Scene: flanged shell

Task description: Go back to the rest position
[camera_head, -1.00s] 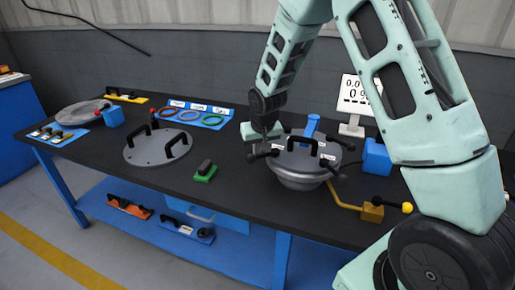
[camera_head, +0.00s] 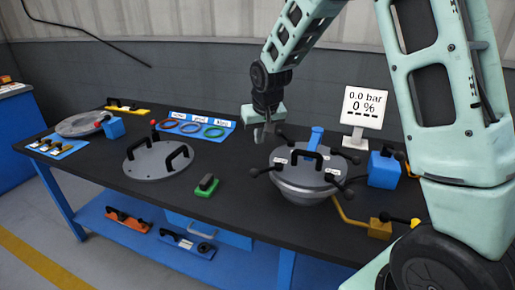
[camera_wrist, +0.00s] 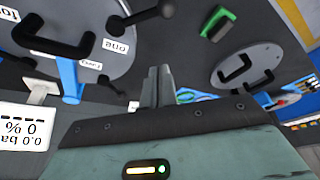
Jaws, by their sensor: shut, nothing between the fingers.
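My gripper (camera_head: 264,132) is above the black workbench (camera_head: 228,222), just behind and left of the flanged shell (camera_head: 303,190). Its fingers are shut and hold nothing; they also show together in the wrist view (camera_wrist: 157,88). The shell is a grey round vessel with a lid, a black handle, several black-knobbed clamp arms and a blue bracket at its back. In the wrist view the lid (camera_wrist: 75,45) lies at the upper left, apart from the fingers.
A loose grey lid with two handles (camera_head: 150,166) and a green-based block (camera_head: 206,187) lie left of the shell. Coloured rings sit on a blue holder (camera_head: 200,127) behind. A display reading 0.0 bar, 0 % (camera_head: 363,107) and a blue box (camera_head: 384,170) stand right.

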